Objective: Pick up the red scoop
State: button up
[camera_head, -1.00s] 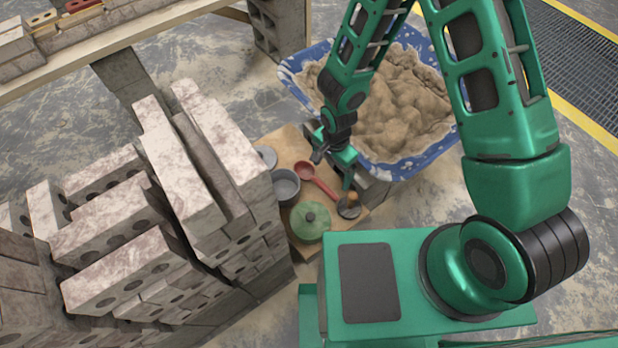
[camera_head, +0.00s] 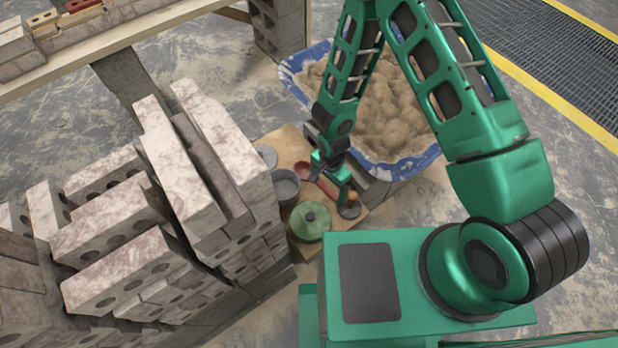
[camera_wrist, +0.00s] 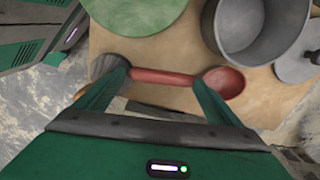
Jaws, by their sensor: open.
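The red scoop (camera_head: 328,187) lies on a tan board (camera_head: 291,140), its round bowl towards the upper left, partly hidden by my gripper in the head view. In the wrist view the scoop's handle (camera_wrist: 165,77) runs across between my two fingers, with the bowl (camera_wrist: 226,82) at the right finger. My gripper (camera_wrist: 160,84) is open and low over the scoop, its fingers spread along the handle's length. It also shows in the head view (camera_head: 335,184). I cannot tell whether a fingertip touches the scoop.
A grey pot (camera_head: 286,184) and a green round lid (camera_head: 310,222) share the board. A dark tool with a wooden knob (camera_head: 350,208) sits close to my gripper. A blue tub of sand (camera_head: 398,165) stands behind, and stacked bricks (camera_head: 150,240) rise at left.

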jog(key=shift+f, duration=0.55)
jog(key=shift+c, duration=0.5)
jog(key=c, duration=0.8)
jog(key=shift+r, duration=0.15)
